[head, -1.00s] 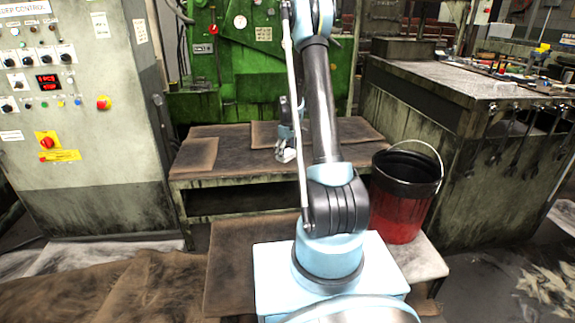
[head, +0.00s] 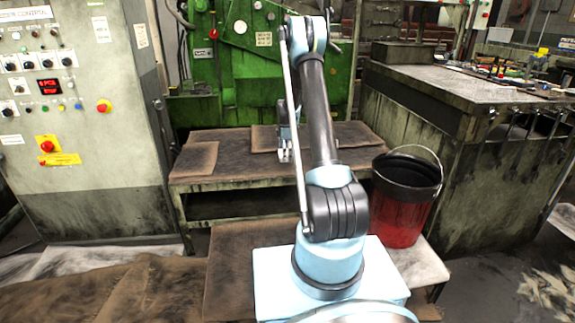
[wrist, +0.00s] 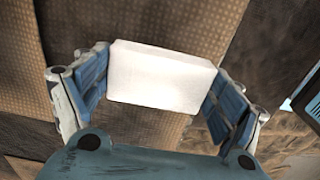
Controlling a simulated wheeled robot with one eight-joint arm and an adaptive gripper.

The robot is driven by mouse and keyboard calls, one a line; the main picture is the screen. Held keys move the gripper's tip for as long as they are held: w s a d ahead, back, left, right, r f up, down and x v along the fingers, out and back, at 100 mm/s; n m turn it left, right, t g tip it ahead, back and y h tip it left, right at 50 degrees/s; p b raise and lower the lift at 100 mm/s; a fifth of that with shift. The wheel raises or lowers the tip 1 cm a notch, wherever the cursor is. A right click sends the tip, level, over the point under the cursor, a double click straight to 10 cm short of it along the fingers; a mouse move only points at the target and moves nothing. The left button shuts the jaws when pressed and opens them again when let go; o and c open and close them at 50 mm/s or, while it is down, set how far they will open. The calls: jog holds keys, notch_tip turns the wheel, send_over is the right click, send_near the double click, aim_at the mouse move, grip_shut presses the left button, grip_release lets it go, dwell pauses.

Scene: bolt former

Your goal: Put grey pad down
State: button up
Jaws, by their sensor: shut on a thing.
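The grey pad (wrist: 163,78) is a pale, almost white block in the wrist view. My gripper (wrist: 160,88) is shut on it, with a blue-padded finger at each end. In the head view my gripper (head: 285,153) points down over the low bench (head: 245,170), near the brown mats on its top. The pad cannot be made out in the head view. Brown, worn matting shows behind the pad in the wrist view. I cannot tell whether the pad touches it.
One brown mat (head: 196,157) lies at the bench's left, another (head: 350,134) at its back right. A red and black bucket (head: 403,205) stands right of my arm. A control cabinet (head: 80,120) is at left, a green machine (head: 255,80) behind, a dark workbench (head: 450,120) at right.

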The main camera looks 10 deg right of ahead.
aim_at(286, 166)
jog(key=shift+f, duration=2.5)
jog(key=o, duration=1.2)
jog(key=shift+o, duration=0.2)
jog(key=shift+r, duration=0.1)
